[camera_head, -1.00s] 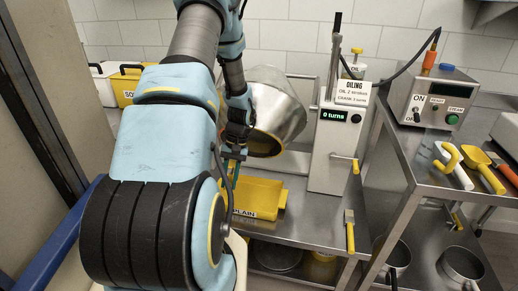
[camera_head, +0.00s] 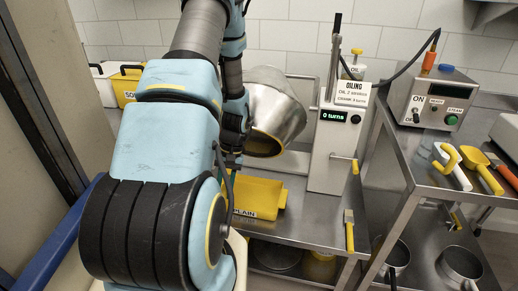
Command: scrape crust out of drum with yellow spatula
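A yellow-brown layer, perhaps the crust (camera_head: 264,147), shows low inside the mouth. My gripper (camera_head: 232,162) is just left of the drum mouth, above the yellow tray, partly hidden behind my arm. I cannot tell whether it is open or holds anything. Yellow-handled tools lie on the right cart: a hooked yellow and white tool (camera_head: 447,158) and a yellow scoop-like tool (camera_head: 484,170). I cannot tell which, if either, is the spatula.
A yellow tray (camera_head: 262,192) marked PLAIN sits below the drum. The oiling stand (camera_head: 330,150) reads "0 turns". A control box (camera_head: 432,95) stands on the cart; pots (camera_head: 460,265) are below.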

